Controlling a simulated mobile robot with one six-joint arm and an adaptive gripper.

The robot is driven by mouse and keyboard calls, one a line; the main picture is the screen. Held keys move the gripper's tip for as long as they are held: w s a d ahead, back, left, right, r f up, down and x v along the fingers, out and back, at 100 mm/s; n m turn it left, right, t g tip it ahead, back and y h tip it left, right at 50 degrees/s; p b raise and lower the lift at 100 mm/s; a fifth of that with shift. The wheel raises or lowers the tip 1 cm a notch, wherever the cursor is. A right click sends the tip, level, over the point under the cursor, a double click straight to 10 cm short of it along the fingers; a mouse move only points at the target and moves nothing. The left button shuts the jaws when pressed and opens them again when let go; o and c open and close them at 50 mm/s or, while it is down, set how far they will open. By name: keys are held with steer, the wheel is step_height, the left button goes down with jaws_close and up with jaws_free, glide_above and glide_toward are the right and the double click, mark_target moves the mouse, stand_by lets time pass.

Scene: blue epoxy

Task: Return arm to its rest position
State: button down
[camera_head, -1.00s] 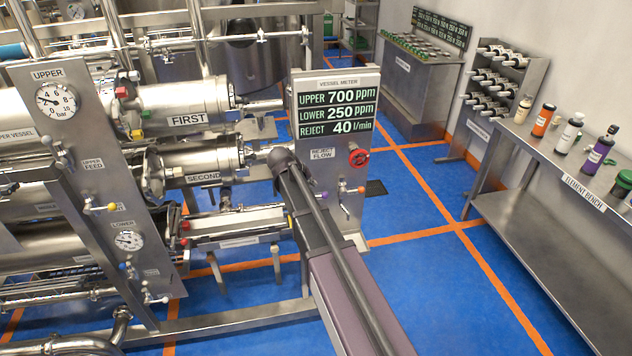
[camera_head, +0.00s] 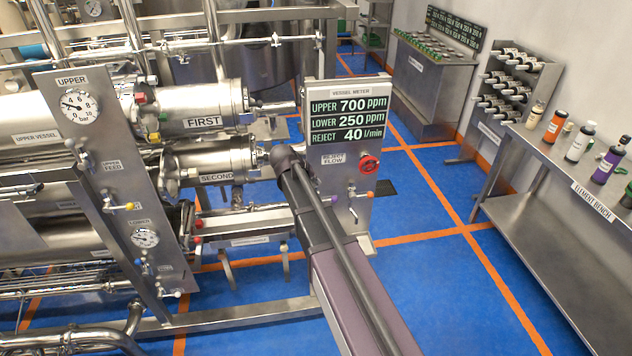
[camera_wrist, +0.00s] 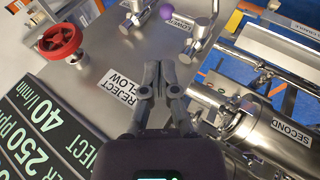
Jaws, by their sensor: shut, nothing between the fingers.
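My gripper (camera_wrist: 160,72) shows in the wrist view with its two dark fingers together and nothing between them. It is in front of the steel meter panel, over the REJECT FLOW label (camera_wrist: 120,88); I cannot tell the exact gap. In the head view my arm (camera_head: 335,235) reaches forward from the bottom edge, toward the panel's lower left. My gripper cannot be made out there.
The vessel meter panel (camera_head: 345,92) carries a red handwheel (camera_head: 368,164) and small valves below. Steel vessels and a gauge panel (camera_head: 105,150) fill the left. An element bench (camera_head: 560,165) with bottles stands right. Blue floor between is clear.

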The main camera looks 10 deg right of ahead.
steer(key=s+a+f+g+y+b, duration=0.1)
steer(key=s+f+y+b, duration=0.1)
steer(key=s, duration=1)
steer(key=s+f+g+y+b, duration=0.2)
steer(key=s+f+y, duration=0.2)
steer(key=s, duration=0.8)
steer(key=shift+s+a+f+m+g+y, duration=0.3)
steer(key=shift+a+f+y, duration=0.1)
steer(key=shift+f, duration=0.55)
